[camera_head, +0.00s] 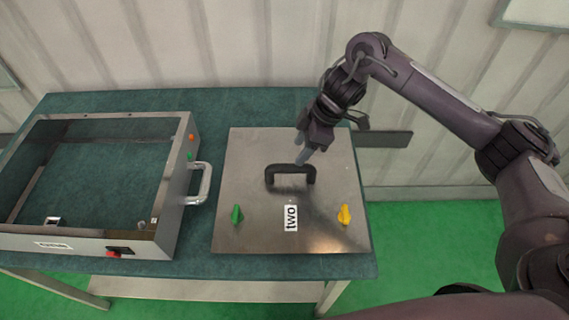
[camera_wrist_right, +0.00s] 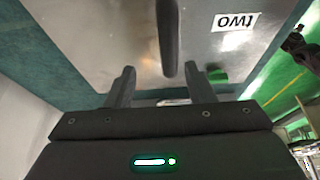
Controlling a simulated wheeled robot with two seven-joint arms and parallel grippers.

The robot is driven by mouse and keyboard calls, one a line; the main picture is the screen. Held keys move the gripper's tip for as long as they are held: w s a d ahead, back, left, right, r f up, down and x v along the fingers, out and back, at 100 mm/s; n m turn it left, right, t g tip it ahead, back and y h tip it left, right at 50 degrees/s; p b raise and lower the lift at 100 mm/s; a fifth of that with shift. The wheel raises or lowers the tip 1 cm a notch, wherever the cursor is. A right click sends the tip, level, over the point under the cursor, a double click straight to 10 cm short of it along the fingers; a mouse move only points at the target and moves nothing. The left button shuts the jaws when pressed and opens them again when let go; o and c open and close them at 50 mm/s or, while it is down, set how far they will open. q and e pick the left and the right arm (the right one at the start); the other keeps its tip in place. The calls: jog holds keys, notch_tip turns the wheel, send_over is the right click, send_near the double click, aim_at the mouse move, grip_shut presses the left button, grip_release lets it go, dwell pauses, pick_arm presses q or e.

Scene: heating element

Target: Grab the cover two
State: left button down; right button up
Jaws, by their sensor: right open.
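Cover two is a flat square metal plate (camera_head: 258,215) with a "two" label (camera_head: 291,218), lying on the table. A black handle (camera_head: 290,172) stands up from its middle. A green knob (camera_head: 237,214) and a yellow knob (camera_head: 345,214) sit near its front corners. My right gripper (camera_head: 304,155) is just above the handle's far right side, tilted down. In the right wrist view the jaws (camera_wrist_right: 158,82) are open, with the handle (camera_wrist_right: 168,40) end-on ahead between them and the label (camera_wrist_right: 236,22) beyond. I cannot tell whether a finger touches the handle. My left gripper is not in view.
An open metal box (camera_head: 180,190) with a side handle (camera_head: 201,184) stands on the left of the green table (camera_head: 230,108), close to the plate's left edge. A narrow table strip is free behind the plate. A wall stands behind the table.

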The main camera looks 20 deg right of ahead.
aim_at(290, 166)
jog(key=f, duration=0.1)
jog(key=a+f, duration=0.1)
jog(key=s+f, duration=0.1)
jog(key=shift+a+f+p, duration=0.3)
jog(key=shift+a+p, duration=0.05)
jog(key=shift+a, duration=0.05)
jog(key=x, duration=0.2)
jog(key=shift+a+f+p, duration=0.1)
jog(key=shift+f+p, duration=0.2)
jog(key=shift+w+a+f, duration=0.1)
jog(key=shift+w+f, duration=0.05)
jog(key=shift+f, duration=0.25)
grip_shut()
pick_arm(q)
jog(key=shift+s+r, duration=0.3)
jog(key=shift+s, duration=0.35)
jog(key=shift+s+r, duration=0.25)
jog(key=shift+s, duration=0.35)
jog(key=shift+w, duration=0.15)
pick_arm(e)
jog(key=shift+w+r, duration=0.15)
